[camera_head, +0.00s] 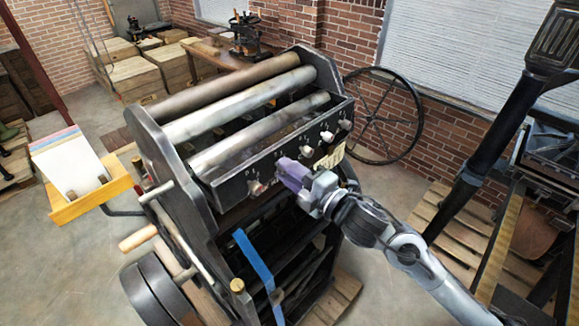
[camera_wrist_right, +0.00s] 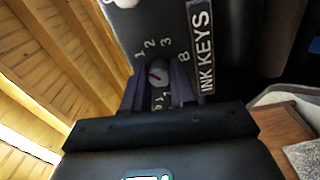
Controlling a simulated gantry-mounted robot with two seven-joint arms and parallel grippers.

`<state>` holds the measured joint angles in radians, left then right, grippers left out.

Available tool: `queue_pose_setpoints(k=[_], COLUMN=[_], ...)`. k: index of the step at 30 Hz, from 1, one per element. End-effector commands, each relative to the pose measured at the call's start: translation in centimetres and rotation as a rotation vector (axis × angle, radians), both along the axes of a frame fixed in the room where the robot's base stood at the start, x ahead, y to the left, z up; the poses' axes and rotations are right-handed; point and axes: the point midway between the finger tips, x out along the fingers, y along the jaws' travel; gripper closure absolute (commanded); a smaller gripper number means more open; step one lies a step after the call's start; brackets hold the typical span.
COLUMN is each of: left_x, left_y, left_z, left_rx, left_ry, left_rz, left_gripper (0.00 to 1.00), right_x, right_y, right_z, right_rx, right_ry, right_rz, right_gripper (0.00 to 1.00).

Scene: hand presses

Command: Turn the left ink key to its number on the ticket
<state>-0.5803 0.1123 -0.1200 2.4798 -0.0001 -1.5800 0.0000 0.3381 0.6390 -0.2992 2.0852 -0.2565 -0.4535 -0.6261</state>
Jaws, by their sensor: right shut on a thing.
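The press's dark front panel (camera_head: 228,187) carries a row of small ink keys below the rollers. A pale, reddish knob (camera_head: 258,187) shows left of the gripper. A cream ticket (camera_head: 330,158) is on the panel right of the gripper; its writing is too small to read.
Other pale keys (camera_head: 327,136) sit to the right along the panel. An INK KEYS label (camera_wrist_right: 206,52) runs beside the held key. A wooden tray (camera_head: 95,203) with white paper stands at the left. A large spoked wheel (camera_head: 412,118) is behind the press.

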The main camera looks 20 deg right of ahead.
Motion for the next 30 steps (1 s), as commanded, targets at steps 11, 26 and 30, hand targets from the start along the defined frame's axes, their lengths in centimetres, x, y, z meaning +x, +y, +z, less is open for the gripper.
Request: queue_pose_setpoints(k=[11, 26, 30], left_x=[0.0, 0.0, 0.0], left_y=[0.3, 0.2, 0.1], left_z=[2.7, 3.9, 4.0], left_rx=[0.012, 0.008, 0.003], left_ry=[-0.001, -0.001, 0.000], left_rz=[-0.008, -0.006, -0.002], left_gripper=[0.48, 0.48, 0.48], right_x=[0.0, 0.0, 0.0], right_y=[0.1, 0.0, 0.0], right_z=[0.3, 0.1, 0.1], right_rx=[0.291, 0.455, 0.462], right_ry=[0.130, 0.201, 0.204], right_rz=[0.000, 0.000, 0.000], right_gripper=[1.00, 1.00, 1.00])
